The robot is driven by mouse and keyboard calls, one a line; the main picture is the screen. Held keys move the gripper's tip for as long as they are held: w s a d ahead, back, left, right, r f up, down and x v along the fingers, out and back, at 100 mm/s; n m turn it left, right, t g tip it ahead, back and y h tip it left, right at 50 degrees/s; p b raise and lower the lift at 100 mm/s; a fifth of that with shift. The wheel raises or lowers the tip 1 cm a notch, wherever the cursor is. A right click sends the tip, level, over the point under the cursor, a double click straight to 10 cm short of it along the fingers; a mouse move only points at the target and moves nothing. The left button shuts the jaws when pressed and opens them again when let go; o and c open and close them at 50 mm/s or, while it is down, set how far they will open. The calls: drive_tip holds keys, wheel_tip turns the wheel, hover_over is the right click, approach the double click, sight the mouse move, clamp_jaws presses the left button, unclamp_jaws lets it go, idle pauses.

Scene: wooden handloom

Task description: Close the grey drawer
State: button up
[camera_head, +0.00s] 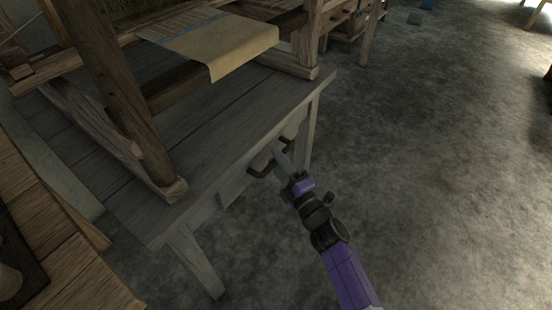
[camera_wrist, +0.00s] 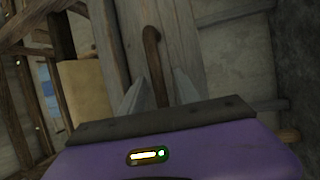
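The grey drawer (camera_head: 234,186) is set under the top of the grey wooden table (camera_head: 215,150). Its front shows below the table edge, and how far it stands out is hard to tell. A dark curved handle (camera_head: 258,171) is on its front. My gripper (camera_head: 279,152) is at the handle, reaching in from the lower right. In the wrist view, the handle (camera_wrist: 153,55) runs between the two grey fingers of my gripper (camera_wrist: 158,82). The fingers stand apart with gaps beside the handle, so the gripper looks open. The handle's lower end is hidden behind the gripper body.
A wooden loom frame (camera_head: 125,95) with tan cloth (camera_head: 235,42) stands on the table. A brown wooden bench (camera_head: 65,255) is at the lower left. The grey floor (camera_head: 430,150) to the right is clear. A small blue object (camera_head: 427,4) lies far back.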

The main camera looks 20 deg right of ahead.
drive_tip(key=p+v, duration=0.1)
drive_tip(key=v, duration=0.6)
idle(0.4)
drive_tip(key=s+d+r+m+t+h, duration=0.1)
drive_tip(key=s+d+r+m+h, duration=0.15)
drive_tip(key=s+r+m, duration=0.35)
drive_tip(key=s+a+r+m+g+h, duration=0.1)
drive_tip(key=s+r+m+g, duration=0.15)
drive_tip(key=s+m, duration=0.95)
drive_tip(key=s+a+r+m+g+h, duration=0.1)
drive_tip(key=s+r+m+g, duration=0.15)
drive_tip(key=s, duration=1.95)
wheel_tip(320, 180, up, 21)
drive_tip(key=p, duration=2.2)
drive_tip(key=shift+d+n+g, duration=0.2)
drive_tip(key=shift+n+g, duration=0.1)
drive_tip(key=shift+n, duration=0.05)
